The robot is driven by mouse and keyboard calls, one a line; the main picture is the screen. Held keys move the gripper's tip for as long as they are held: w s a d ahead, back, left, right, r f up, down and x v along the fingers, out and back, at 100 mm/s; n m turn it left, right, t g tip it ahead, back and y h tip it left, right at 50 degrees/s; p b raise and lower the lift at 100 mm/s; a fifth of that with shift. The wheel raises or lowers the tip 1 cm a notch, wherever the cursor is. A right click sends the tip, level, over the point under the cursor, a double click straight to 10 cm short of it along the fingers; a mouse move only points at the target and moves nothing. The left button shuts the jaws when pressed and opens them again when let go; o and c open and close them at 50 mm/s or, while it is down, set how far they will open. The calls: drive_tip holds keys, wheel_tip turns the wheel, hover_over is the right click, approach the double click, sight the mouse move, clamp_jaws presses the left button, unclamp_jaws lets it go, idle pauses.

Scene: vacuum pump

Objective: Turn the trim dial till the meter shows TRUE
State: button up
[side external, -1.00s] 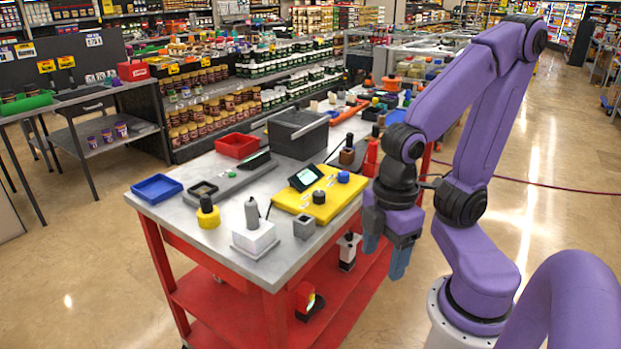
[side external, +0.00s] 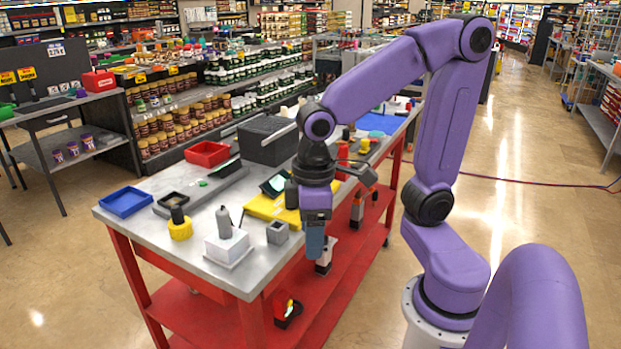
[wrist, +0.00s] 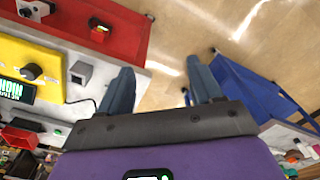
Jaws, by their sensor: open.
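The yellow unit (side external: 261,208) lies on the table and carries a tilted dark meter (side external: 274,185), partly behind my gripper. In the wrist view the yellow unit (wrist: 36,58) is at the left, with a black knob (wrist: 33,72) beside the lit meter (wrist: 15,90). The meter's green text is cut off by the frame edge and I cannot read it surely. Which knob is the trim dial is not clear. My gripper (side external: 314,246) hangs at the table's near long edge, right of the unit. In the wrist view my gripper (wrist: 163,85) is open and empty.
A grey hollow block (side external: 277,232), a white block with a grey bottle (side external: 227,245) and a yellow-based black knob (side external: 180,225) stand near the unit. A blue tray (side external: 126,202), red tray (side external: 207,154) and dark box (side external: 265,140) lie farther off. A red lower shelf (side external: 345,262) is below.

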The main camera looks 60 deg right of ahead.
drive_tip(key=w+d+r+m, duration=0.2)
drive_tip(key=w+d+m, duration=0.45)
drive_tip(key=w, duration=0.25)
drive_tip(key=w+d+r+m, duration=0.1)
drive_tip(key=w+d+m, duration=0.55)
drive_tip(key=w, duration=0.35)
drive_tip(key=w+d+m, duration=0.2)
drive_tip(key=d+m, duration=1)
drive_tip(key=d, duration=1.5)
drive_tip(key=f, duration=1.6)
drive_tip(key=shift+s+a+f, duration=0.1)
drive_tip(key=shift+a+f, duration=0.15)
drive_tip(key=c, duration=1.1)
